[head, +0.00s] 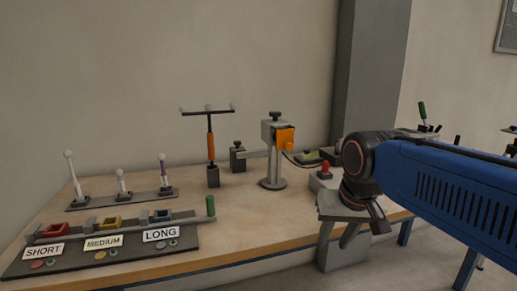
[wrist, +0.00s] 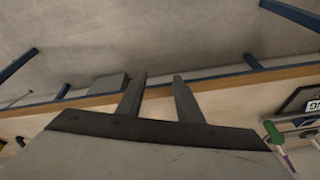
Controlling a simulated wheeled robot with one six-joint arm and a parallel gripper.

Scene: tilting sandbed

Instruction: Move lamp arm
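The lamp stands on the table in the head view: a grey post on a round base (head: 273,182) with an orange block (head: 285,138) at its top. The wrist view does not clearly show the lamp.
A panel labelled SHORT, MEDIUM, LONG (head: 103,247) with a green handle (head: 210,206) lies front left. Behind it is a rack of white-tipped rods (head: 122,198). A T-shaped stand with an orange grip (head: 211,148) is left of the lamp. A red knob (head: 325,167) is right.

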